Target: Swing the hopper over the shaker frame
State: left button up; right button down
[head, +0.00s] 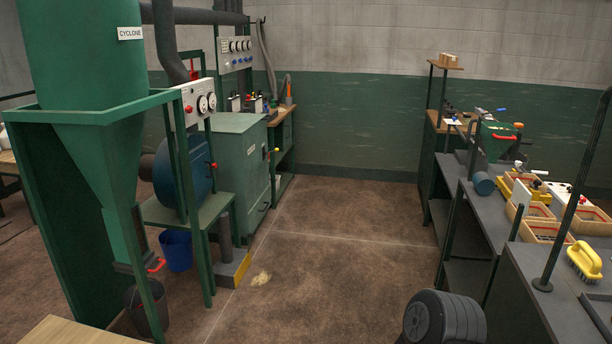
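A small green hopper-like vessel (495,146) with a red handle stands toward the back of the right-hand bench. I take it to be the hopper. Right in front of it is a cluster with a yellow part (520,191) and wooden-sided trays (543,232); I cannot tell which part is the shaker frame. The hopper appears to be behind the trays, not over them. Neither of my grippers is in view.
A grey bench (486,213) runs along the right, with a dark post (563,225) and a yellow brush (584,261) nearer me. A large green cyclone (85,60) and a green cabinet (240,160) stand left. The brown floor between is mostly clear.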

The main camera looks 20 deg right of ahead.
aim_at(497, 138)
jog(key=i+l+z, duration=0.35)
jog(key=i+z, duration=0.15)
jog(key=i, duration=0.6)
jog(key=i+j+z, duration=0.1)
jog(key=i+z, duration=0.35)
jog(key=i, duration=0.7)
jog(key=i+l+u, duration=0.1)
jog(key=i, duration=0.35)
